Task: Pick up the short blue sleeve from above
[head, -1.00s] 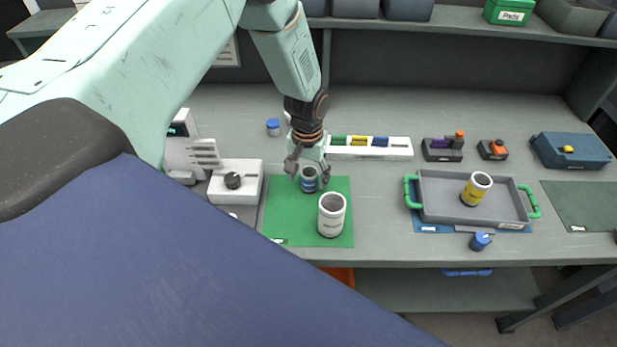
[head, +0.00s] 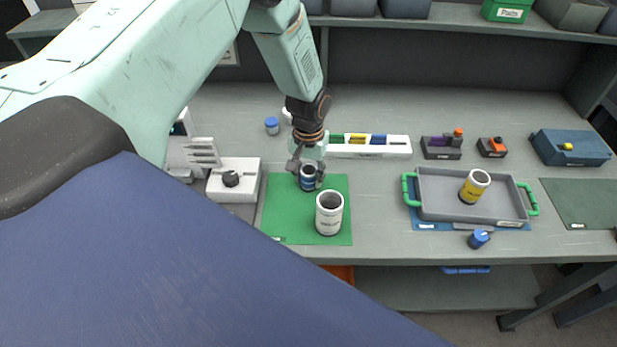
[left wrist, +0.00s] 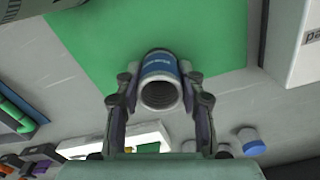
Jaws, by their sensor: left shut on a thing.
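The short blue sleeve (head: 308,178) is a small open cylinder with a blue band and a grey-white rim. It stands on the back part of the green mat (head: 280,228). My left gripper (head: 306,168) comes down on it from above and is shut on it. In the left wrist view the two fingers of the gripper (left wrist: 160,90) press on either side of the sleeve (left wrist: 160,72), whose open end faces the camera. I cannot tell whether it is lifted off the mat. My right gripper is not in view.
A taller white sleeve (head: 329,214) stands on the mat close in front. A white box with a black knob (head: 233,180) is left of the mat. A grey tray (head: 440,208) with green handles holds a yellow sleeve (head: 474,186). A white rack (head: 370,152) lies behind.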

